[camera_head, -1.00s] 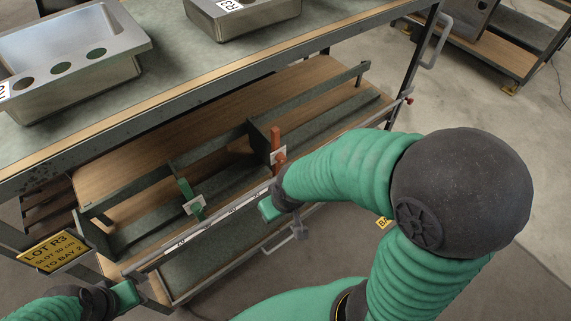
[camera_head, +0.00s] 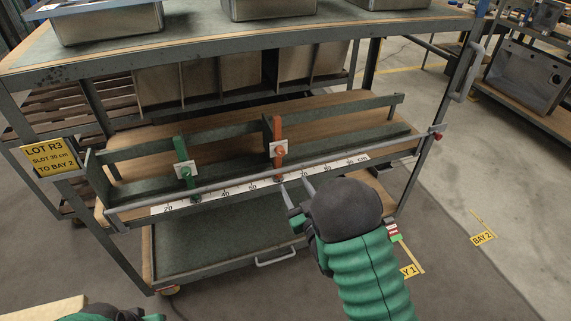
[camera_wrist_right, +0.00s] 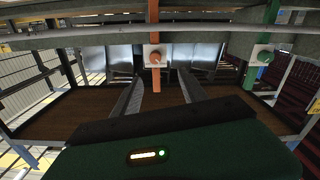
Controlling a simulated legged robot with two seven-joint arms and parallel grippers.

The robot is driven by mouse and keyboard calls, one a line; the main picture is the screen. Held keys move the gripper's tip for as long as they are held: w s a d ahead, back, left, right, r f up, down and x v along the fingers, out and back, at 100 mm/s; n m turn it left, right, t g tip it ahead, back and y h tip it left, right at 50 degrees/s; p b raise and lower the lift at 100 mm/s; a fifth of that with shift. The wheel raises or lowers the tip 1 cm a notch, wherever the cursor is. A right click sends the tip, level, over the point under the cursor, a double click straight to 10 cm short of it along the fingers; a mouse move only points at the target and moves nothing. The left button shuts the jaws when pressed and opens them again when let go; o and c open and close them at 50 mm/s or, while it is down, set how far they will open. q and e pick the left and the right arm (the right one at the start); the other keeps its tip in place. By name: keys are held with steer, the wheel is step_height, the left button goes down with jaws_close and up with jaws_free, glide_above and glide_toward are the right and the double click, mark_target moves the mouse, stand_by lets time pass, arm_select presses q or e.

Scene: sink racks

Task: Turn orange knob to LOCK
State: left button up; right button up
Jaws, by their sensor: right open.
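The orange knob (camera_head: 280,150) sits on a white plate on an orange upright slider (camera_head: 278,130) on the rack's lower shelf, above the white ruler strip (camera_head: 265,184). In the right wrist view the knob (camera_wrist_right: 155,57) is ahead, a little above and between my fingertips. My right gripper (camera_head: 296,190) is open and empty, just below and in front of the orange slider, apart from the knob. It also shows in the right wrist view (camera_wrist_right: 160,90). Any lettering on the knob's plate is too small to read. Part of my left arm shows at the bottom left; its fingers are unclear.
A green slider with a green knob (camera_head: 184,170) stands left of the orange one. A grey rail (camera_head: 330,157) runs along the shelf front. A yellow sign (camera_head: 50,157) hangs at the left. Metal sinks (camera_head: 105,20) stand on the top shelf.

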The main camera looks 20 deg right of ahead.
mark_target(281, 154)
steer(key=w, duration=0.9)
steer(key=w+d+b, duration=0.1)
steer(key=w, duration=0.3)
steer(key=shift+w+f, duration=0.1)
steer(key=shift+w, duration=0.15)
steer(key=shift+w+a, duration=0.35)
steer(key=shift+a, duration=0.05)
steer(key=shift+d, duration=0.35)
steer(key=c, duration=0.5)
steer(key=shift+a, duration=0.15)
jaws_close()
